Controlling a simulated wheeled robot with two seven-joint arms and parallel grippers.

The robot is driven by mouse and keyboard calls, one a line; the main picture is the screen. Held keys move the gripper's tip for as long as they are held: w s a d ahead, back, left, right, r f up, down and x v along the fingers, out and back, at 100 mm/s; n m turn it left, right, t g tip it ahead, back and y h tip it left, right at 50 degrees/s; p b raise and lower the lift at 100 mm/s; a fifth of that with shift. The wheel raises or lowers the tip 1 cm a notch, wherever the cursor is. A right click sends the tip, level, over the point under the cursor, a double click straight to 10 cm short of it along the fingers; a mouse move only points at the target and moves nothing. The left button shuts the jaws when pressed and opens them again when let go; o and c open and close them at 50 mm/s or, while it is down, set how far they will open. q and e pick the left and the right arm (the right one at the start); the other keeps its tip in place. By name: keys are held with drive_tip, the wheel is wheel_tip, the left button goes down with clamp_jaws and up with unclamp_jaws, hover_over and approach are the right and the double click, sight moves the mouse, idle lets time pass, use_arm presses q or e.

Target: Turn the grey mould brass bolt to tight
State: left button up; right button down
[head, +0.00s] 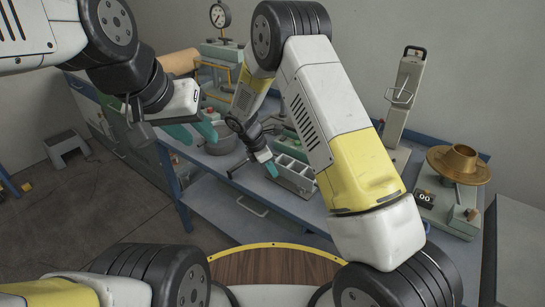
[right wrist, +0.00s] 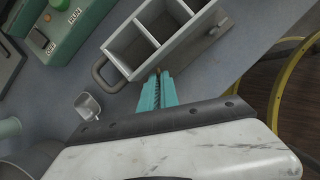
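The grey mould (head: 293,175) is an open box with several compartments on the bench. In the right wrist view the mould (right wrist: 128,52) shows its compartments, with a grey loop handle (right wrist: 104,76) at its left end. My right gripper (head: 270,168) is at the mould's near side. In the right wrist view its teal fingers (right wrist: 157,80) are close together, tips at the mould's lower edge. The brass bolt cannot be made out; the fingertips may cover it. I cannot tell whether anything is between them. My left gripper (head: 194,131) is open and empty, left of the mould and high.
A round grey pan (head: 222,145) stands left of the mould. A green control box (right wrist: 62,28) with switches is behind it. A brass-coloured dish (head: 458,163) on a device and a tall grey stand (head: 404,95) are at the right. A small metal cup (right wrist: 88,105) lies nearby.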

idle(0.5)
drive_tip(key=c, duration=1.9)
unclamp_jaws()
drive_tip(key=v, duration=0.7)
drive_tip(key=shift+r, duration=0.35)
drive_tip(key=shift+a+r, duration=0.1)
drive_tip(key=s+d+r+m+y, duration=0.2)
drive_tip(key=s+d+r+m, duration=0.35)
drive_tip(key=r, duration=0.35)
drive_tip(key=s+d+r+m+y, duration=0.2)
drive_tip(key=s+d+r+m, duration=0.3)
drive_tip(key=r, duration=0.4)
drive_tip(key=s+d+r+m+t+y, duration=0.1)
drive_tip(key=s+d+r+m+t, duration=0.1)
drive_tip(key=s+m, duration=0.3)
drive_tip(key=s+d+r+m+t+y, duration=0.1)
drive_tip(key=s+d+r+m, duration=0.4)
drive_tip(key=s, duration=0.6)
drive_tip(key=shift+s+m+t, duration=0.2)
drive_tip(key=shift+m+t, duration=0.35)
drive_tip(key=shift+t, duration=0.25)
